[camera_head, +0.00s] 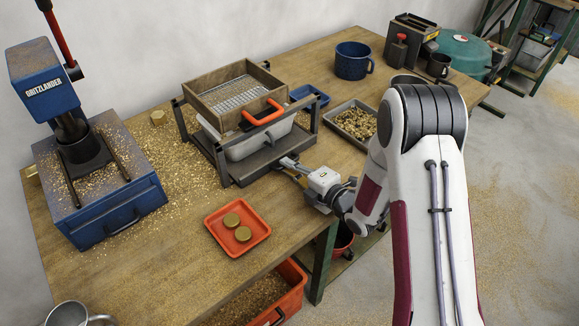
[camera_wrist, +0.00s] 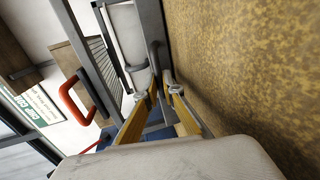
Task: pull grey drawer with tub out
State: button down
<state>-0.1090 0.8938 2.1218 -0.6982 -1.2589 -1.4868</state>
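The grey drawer (camera_head: 243,172) is the low tray at the bottom of a dark metal rack. A pale tub (camera_head: 262,142) sits in it, and the tub's white side also shows in the wrist view (camera_wrist: 128,38). My gripper (camera_head: 284,163) is at the drawer's front right, low over the bench. In the wrist view my gripper (camera_wrist: 164,88) has its two yellow-padded fingers apart. A grey bar handle (camera_wrist: 154,56) lies just ahead of the tips or between them. Contact with the handle cannot be told.
A wooden sieve box (camera_head: 228,90) with a red handle (camera_head: 263,114) sits above the tub. An orange tray (camera_head: 237,228) with two brass discs lies in front. A grey tray of chips (camera_head: 354,124) is right of the rack.

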jog(key=shift+s+d, duration=0.1)
jog(key=shift+d, duration=0.05)
jog(key=f+v, duration=0.2)
jog(key=v, duration=0.8)
jog(key=f+v, duration=0.2)
jog(key=v, duration=0.8)
jog(key=shift+s+d, duration=0.35)
jog(key=shift+d, duration=0.05)
jog(key=shift+f, duration=0.1)
jog(key=c, duration=2.2)
grip_release()
jog(key=shift+w+d, duration=0.1)
jog(key=shift+w, duration=0.05)
